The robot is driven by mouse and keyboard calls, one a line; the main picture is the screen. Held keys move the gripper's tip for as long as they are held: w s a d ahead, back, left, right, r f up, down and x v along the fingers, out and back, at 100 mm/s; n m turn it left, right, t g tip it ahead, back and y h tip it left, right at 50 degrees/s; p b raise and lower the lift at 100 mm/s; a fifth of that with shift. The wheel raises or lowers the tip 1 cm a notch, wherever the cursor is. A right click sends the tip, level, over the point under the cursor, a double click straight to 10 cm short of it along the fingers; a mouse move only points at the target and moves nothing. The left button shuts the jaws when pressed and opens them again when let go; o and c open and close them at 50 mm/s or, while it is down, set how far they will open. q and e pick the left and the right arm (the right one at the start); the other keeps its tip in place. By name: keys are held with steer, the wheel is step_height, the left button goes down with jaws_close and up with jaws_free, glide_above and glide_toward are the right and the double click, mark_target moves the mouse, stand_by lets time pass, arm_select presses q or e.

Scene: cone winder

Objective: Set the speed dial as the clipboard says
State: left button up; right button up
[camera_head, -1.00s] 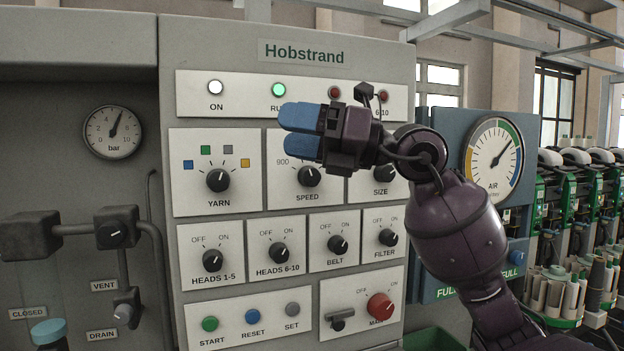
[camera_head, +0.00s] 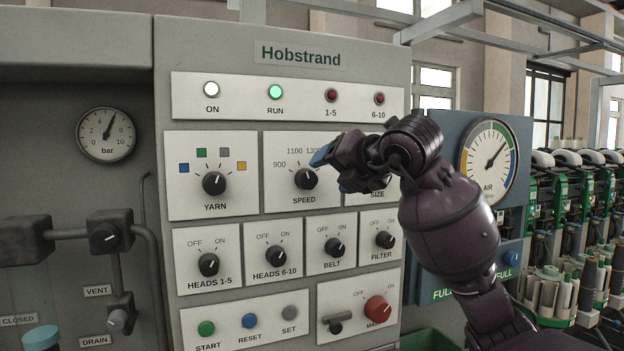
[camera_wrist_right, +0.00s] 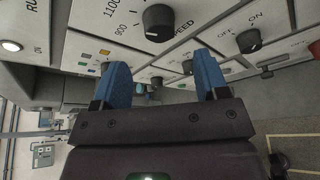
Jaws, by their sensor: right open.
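The speed dial (camera_head: 305,178) is a round black knob on a white plate marked SPEED, on the grey Hobstrand panel. The labels 900, 1100 and part of 1300 show; the plate's right side is hidden behind my right gripper (camera_head: 322,156). That gripper is open and empty, just right of and above the knob in the head view. In the right wrist view the dial (camera_wrist_right: 158,22) lies beyond and above the two blue fingertips (camera_wrist_right: 161,70), apart from them. The clipboard and my left gripper are not in view.
The yarn dial (camera_head: 214,184) is left of the speed plate, and the size plate (camera_head: 378,195) is right, partly covered by my arm. Below are the heads 6-10 switch (camera_head: 276,255) and belt switch (camera_head: 334,247). The red main knob (camera_head: 377,309) sits lower right.

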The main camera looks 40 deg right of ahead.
mark_target(310, 179)
steer(key=x, duration=0.7)
steer(key=shift+w, duration=0.2)
steer(key=shift+c, duration=0.6)
steer(key=c, duration=0.8)
